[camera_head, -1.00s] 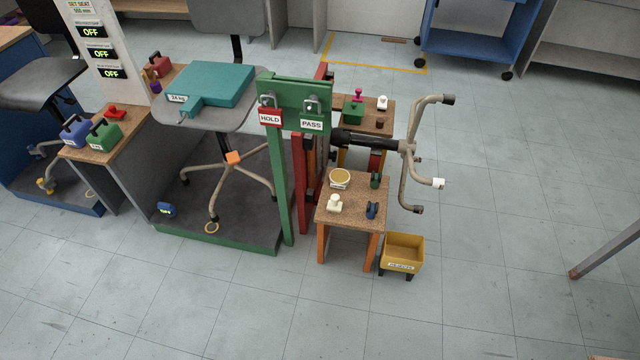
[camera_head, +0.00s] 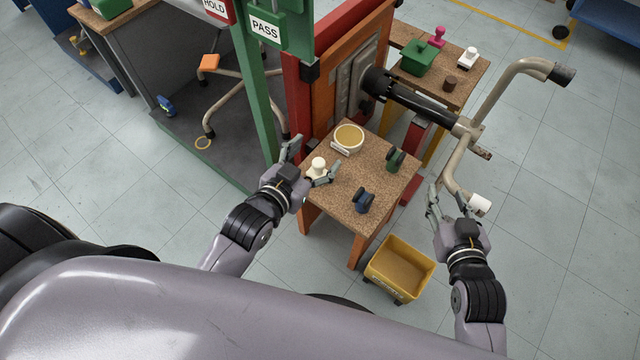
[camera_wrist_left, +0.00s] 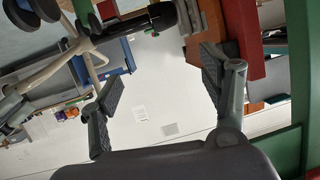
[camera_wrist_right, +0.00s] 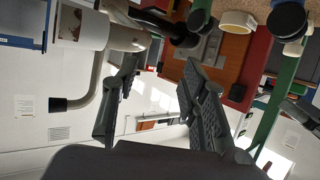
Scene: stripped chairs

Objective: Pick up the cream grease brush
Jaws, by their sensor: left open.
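The cream brush (camera_head: 318,168) stands on the near left part of the small speckled table (camera_head: 342,196). My left gripper (camera_head: 311,161) is open, and in the head view its two fingers lie either side of the brush. I cannot tell whether they touch it. The left wrist view shows the spread fingers (camera_wrist_left: 160,82) with nothing between them; the brush does not show there. My right gripper (camera_head: 446,200) is open and empty, right of the table, close to the bent metal tube frame (camera_head: 480,118).
A green post (camera_head: 258,95) rises at left. A similar pale item (camera_head: 468,57) is on the rear table.

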